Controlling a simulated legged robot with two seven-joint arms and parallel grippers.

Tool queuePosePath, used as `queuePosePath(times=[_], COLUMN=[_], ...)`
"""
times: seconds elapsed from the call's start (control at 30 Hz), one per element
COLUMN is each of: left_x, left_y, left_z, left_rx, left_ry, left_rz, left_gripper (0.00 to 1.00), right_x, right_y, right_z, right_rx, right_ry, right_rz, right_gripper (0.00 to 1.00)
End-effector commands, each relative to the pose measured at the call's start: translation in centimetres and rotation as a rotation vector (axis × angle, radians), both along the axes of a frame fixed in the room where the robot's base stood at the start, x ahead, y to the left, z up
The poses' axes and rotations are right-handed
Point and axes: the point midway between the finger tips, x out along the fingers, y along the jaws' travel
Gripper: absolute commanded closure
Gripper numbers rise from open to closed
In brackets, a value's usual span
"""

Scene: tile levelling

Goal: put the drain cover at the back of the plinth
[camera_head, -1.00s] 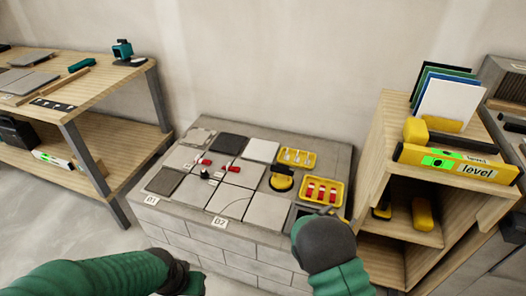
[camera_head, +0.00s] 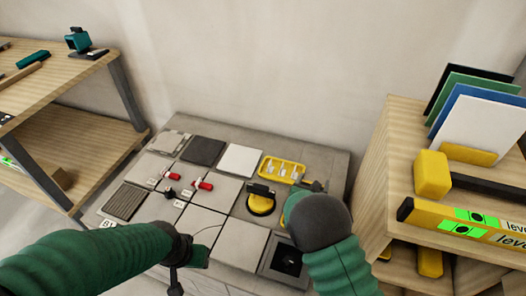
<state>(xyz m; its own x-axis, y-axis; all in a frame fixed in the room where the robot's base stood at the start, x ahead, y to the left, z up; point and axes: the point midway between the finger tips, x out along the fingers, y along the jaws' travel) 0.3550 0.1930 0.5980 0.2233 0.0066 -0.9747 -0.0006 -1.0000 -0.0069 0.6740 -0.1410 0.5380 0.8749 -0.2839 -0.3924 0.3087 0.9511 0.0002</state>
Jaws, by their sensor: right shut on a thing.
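The plinth (camera_head: 334,149) is a grey block with square tiles on its top. My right gripper (camera_head: 303,190) is over the right part of the plinth, just right of a yellow suction cup. It is shut on a small dark grey piece, which looks like the drain cover (camera_head: 314,186); my wrist hides most of it. A square drain frame (camera_head: 267,269) with a dark opening sits at the front right of the plinth. My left gripper (camera_head: 187,262) is low over the front of the plinth, with its fingers unclear.
The yellow suction cup (camera_head: 261,204) and a yellow tray of white pieces (camera_head: 282,168) stand close to the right gripper. Red-handled clips (camera_head: 202,184) lie among the tiles. A wooden shelf (camera_head: 375,190) with a yellow level (camera_head: 455,215) stands at right, a wooden bench (camera_head: 50,85) at left.

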Motion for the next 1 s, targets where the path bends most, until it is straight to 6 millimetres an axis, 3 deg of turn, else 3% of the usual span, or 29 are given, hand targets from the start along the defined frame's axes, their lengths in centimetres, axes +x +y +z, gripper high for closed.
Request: queuePosePath(times=[0.23, 1.0], left_x=[0.0, -0.1], left_y=[0.0, 0.1], left_z=[-0.8, -5.8], left_rx=[0.0, 0.0], left_ry=[0.001, 0.0], left_rz=[0.001, 0.001], left_gripper=[0.57, 0.57], right_x=[1.4, 13.0], right_y=[-0.8, -7.4], right_z=[-0.5, -1.8], right_rx=[0.002, -0.001], right_ry=[-0.001, 0.0], right_rz=[-0.001, -0.002], right_gripper=[0.77, 0.77])
